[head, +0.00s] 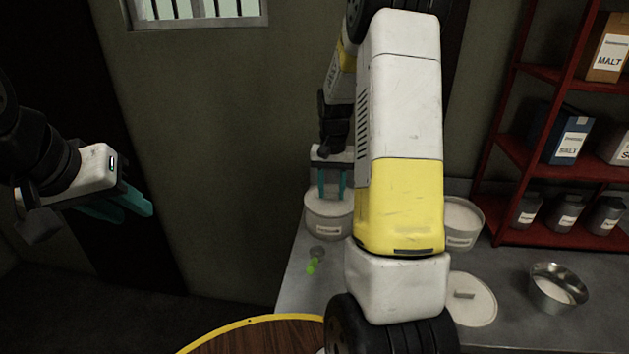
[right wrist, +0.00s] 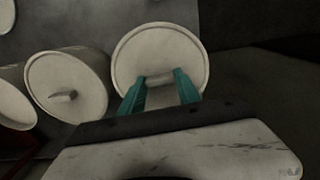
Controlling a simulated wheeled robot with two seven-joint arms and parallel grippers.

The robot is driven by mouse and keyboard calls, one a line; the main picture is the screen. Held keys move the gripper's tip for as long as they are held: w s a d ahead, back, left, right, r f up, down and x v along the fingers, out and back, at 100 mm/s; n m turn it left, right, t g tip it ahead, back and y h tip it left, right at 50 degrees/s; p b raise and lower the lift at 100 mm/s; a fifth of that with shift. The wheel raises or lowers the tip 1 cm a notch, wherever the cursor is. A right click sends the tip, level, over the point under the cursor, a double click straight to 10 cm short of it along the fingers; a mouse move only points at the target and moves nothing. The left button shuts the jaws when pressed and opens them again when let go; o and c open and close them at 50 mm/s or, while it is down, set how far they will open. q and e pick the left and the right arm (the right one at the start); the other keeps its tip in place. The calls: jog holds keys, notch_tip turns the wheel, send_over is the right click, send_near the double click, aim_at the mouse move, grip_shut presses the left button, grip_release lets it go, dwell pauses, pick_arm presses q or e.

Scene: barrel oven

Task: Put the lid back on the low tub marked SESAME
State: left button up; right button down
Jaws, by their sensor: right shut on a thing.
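My right gripper (head: 332,192) is shut on the handle of a round pale lid (right wrist: 184,49). In the head view it points down at a low white tub (head: 327,222) at the counter's left end. The lid is at the tub's top; I cannot tell whether it is seated. The tub's label is too small to read. In the right wrist view the teal fingers (right wrist: 160,92) stand on both sides of the handle. My left gripper (head: 125,206) is empty at the far left, away from the counter; its finger gap is unclear.
Another lid (head: 472,300) lies on the counter, right of my arm. An open tub (head: 462,222) stands behind it, and a metal bowl (head: 556,287) further right. A small green-tipped item (head: 312,266) lies before the left tub. A red shelf (head: 515,160) stands at right.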

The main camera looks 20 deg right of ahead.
jog(key=shift+f, duration=0.15)
dwell(0.5)
jog(key=shift+c, duration=1.5)
grip_release()
jog(key=shift+r, duration=3.5)
grip_shut()
